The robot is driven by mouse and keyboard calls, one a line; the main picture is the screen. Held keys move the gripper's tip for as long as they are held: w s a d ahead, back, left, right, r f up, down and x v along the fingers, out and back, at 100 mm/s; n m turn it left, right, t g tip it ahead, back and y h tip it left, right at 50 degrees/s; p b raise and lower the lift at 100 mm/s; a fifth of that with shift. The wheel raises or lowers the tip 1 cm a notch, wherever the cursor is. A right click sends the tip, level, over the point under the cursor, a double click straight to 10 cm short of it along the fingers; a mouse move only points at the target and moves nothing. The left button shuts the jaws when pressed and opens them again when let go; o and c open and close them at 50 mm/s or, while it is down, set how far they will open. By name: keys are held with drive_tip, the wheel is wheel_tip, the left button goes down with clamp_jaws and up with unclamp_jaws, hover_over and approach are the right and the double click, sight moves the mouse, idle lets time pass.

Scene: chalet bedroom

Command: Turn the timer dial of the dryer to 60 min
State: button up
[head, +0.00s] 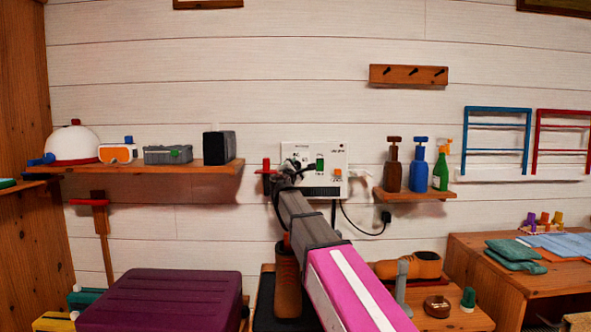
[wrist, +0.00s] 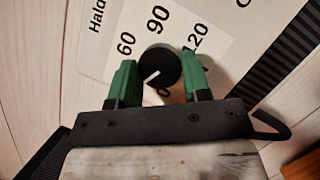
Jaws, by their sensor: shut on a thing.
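The dryer is a white box (head: 328,153) on the plank wall in the head view. Its black timer dial (wrist: 161,66) shows in the wrist view, with a white pointer line toward the picture's lower left, away from the 60 mark (wrist: 126,44). The 90 mark (wrist: 158,19) is above the dial and the 120 mark (wrist: 195,40) is to its right. A partly hidden 0 shows below it. My gripper (wrist: 161,78) is shut on the dial, one green finger on each side. In the head view my gripper covers the dial.
A left shelf (head: 150,168) holds several items. A right shelf (head: 420,195) holds bottles. A black cable (head: 352,222) hangs below the dryer.

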drive_tip(key=m+g, duration=0.1)
drive_tip(key=m, duration=0.3)
drive_tip(key=m+g, duration=0.2)
drive_tip(key=m, duration=0.2)
drive_tip(key=m+g+y, duration=0.1)
drive_tip(key=m, duration=0.3)
drive_tip(key=shift+r+g, duration=0.35)
drive_tip(key=shift+g, duration=0.05)
drive_tip(key=shift+m, duration=0.3)
drive_tip(key=o, duration=0.9)
drive_tip(key=v, duration=1)
drive_tip(key=shift+s, duration=0.4)
